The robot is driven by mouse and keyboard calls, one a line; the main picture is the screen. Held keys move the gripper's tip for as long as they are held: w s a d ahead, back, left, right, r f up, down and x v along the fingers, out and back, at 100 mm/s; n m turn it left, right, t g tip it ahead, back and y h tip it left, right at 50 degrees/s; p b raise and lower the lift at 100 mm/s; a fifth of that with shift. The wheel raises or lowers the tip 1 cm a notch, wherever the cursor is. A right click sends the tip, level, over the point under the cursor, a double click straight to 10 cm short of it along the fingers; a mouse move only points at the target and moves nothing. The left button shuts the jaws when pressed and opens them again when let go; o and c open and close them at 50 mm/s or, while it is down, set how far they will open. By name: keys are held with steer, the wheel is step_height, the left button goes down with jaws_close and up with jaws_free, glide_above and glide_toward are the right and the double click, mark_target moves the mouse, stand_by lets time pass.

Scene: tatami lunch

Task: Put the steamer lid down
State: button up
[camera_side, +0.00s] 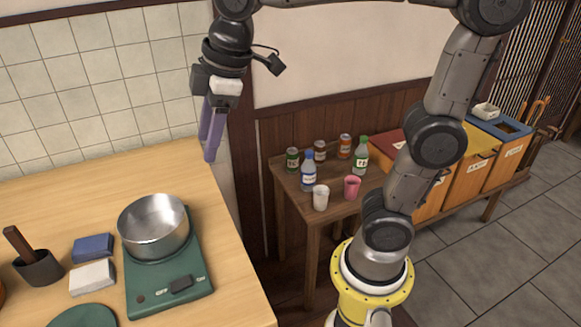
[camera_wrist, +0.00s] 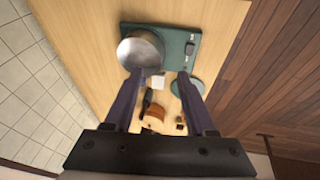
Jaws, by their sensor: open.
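My gripper (camera_side: 209,150) is open and empty, raised above the back right of the wooden counter, with its purple fingers pointing down. In the wrist view its fingers (camera_wrist: 162,78) are spread, with nothing between them but the counter far below. I cannot clearly make out a steamer lid in either view. A small tan-brown object (camera_wrist: 153,117) lies on the counter in the wrist view; it is too small to tell whether it is the steamer or its lid. A green round disc (camera_side: 84,318) is cut off by the bottom edge of the side view.
A steel pot (camera_side: 154,228) stands on a green burner (camera_side: 168,275). Beside it are a blue block (camera_side: 94,248), a white block (camera_side: 92,277) and a dark holder with a wooden handle (camera_side: 38,268). A side table (camera_side: 300,196) holds bottles, cans and cups. The counter's back is clear.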

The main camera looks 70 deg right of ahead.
steer(key=s+d+f+m+t, duration=0.1)
steer(key=s+d+f+m, duration=0.2)
steer(key=s, duration=0.4)
steer(key=s+d+f+m, duration=0.3)
steer(key=s+f+m, duration=0.1)
steer(key=s+m, duration=0.1)
steer(key=shift+s+f+m+t+h, duration=0.25)
steer(key=shift+s+m+t+h, duration=0.15)
steer(key=shift+s, duration=0.45)
